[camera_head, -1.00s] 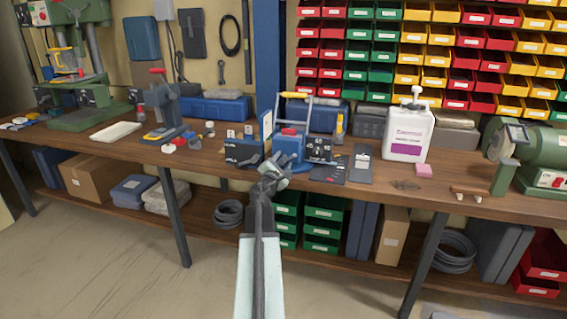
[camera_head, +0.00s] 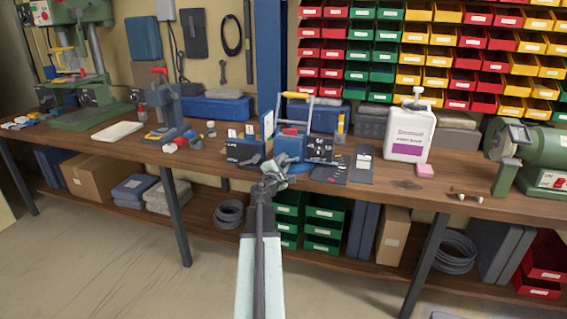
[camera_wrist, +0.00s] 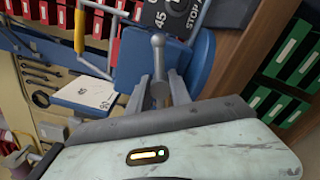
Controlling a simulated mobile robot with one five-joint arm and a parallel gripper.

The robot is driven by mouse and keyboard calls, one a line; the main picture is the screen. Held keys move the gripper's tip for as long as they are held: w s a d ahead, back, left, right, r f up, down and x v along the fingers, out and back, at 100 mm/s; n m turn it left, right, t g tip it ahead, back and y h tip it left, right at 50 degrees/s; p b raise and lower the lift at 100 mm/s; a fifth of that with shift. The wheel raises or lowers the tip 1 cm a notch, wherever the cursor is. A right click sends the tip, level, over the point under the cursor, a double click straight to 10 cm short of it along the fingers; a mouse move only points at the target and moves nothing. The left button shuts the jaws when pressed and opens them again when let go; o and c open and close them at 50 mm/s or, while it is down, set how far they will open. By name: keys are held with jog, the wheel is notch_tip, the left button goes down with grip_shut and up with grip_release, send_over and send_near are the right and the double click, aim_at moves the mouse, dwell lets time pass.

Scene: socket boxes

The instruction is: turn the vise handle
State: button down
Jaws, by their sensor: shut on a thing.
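The blue vise (camera_head: 288,146) stands at the front edge of the workbench, in the middle of the head view. In the wrist view its blue body (camera_wrist: 142,62) fills the upper middle. The vise handle (camera_wrist: 158,62) is a grey bar with a round knob, pointing up in that picture. My gripper (camera_wrist: 159,92) has one finger on each side of the bar and is shut on it below the knob. In the head view my gripper (camera_head: 272,172) is at the vise's front, and it largely hides the handle there.
A white jug (camera_head: 408,140) and a pink block (camera_head: 425,170) stand to the right on the bench (camera_head: 390,190). A green grinder (camera_head: 535,150) is at far right. A dark labelled box (camera_head: 243,152) sits close left of the vise. Green bins (camera_head: 322,228) are on the shelf below.

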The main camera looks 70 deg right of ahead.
jog(key=shift+f+m, duration=0.1)
jog(key=shift+m, duration=1.7)
jog(key=c, duration=1.2)
grip_release()
jog(key=a, duration=0.7)
jog(key=shift+s+a, duration=0.25)
jog(key=shift+a, duration=0.15)
